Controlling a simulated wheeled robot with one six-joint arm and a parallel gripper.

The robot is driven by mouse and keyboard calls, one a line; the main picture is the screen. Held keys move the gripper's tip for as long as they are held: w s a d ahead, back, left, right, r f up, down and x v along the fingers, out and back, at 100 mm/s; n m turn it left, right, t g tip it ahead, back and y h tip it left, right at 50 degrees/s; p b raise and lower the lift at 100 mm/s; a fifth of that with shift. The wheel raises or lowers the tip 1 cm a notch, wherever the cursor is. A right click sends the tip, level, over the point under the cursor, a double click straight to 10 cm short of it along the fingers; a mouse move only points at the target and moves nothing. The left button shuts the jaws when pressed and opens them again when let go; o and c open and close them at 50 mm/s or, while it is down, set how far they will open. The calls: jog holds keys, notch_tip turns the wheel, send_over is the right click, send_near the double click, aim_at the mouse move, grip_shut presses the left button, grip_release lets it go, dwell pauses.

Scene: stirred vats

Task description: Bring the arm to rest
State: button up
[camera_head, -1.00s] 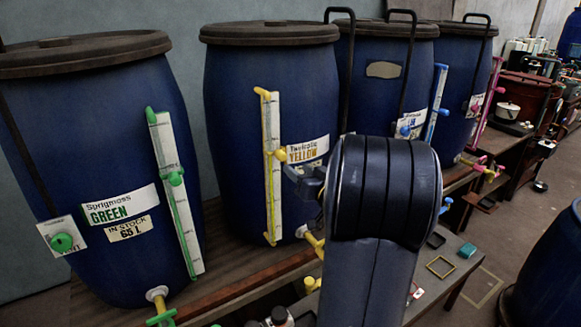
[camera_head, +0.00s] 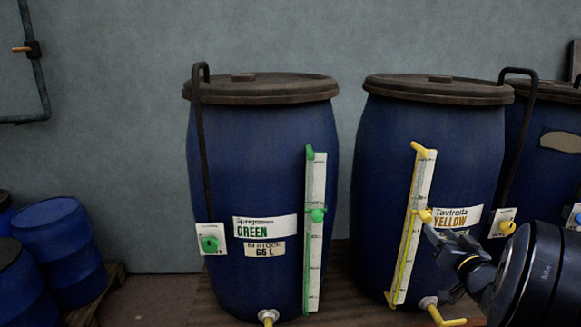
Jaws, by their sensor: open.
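My arm (camera_head: 535,275) shows at the lower right of the head view. My gripper (camera_head: 446,264) points left from it, in front of the vat labelled Yellow (camera_head: 385,180). It is open, and I see nothing held between its jaws. The yellow tap (camera_head: 443,317) is just below it in the picture. Whether the gripper touches the vat or its fittings, I cannot tell. The rest of the arm is outside the picture.
The vat labelled Green (camera_head: 260,170) stands left of the yellow one, with a green-marked gauge (camera_head: 315,235). Another blue vat (camera_head: 550,150) is partly cut off at right. Blue barrels (camera_head: 60,245) stand at far left. A pipe (camera_head: 35,75) runs on the wall.

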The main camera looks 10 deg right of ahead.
aim_at(429, 220)
jog(key=w+p, duration=0.1)
jog(key=w, duration=0.4)
jog(key=shift+w+d, duration=0.1)
jog(key=shift+w, duration=0.1)
jog(key=shift+w+f+b, duration=0.2)
jog(key=shift+f+b, duration=0.25)
jog(key=shift+f, duration=0.05)
jog(key=shift+w+f+b, duration=0.15)
jog(key=shift+f+b, duration=0.25)
jog(key=shift+f, duration=0.1)
jog(key=shift+r, duration=0.1)
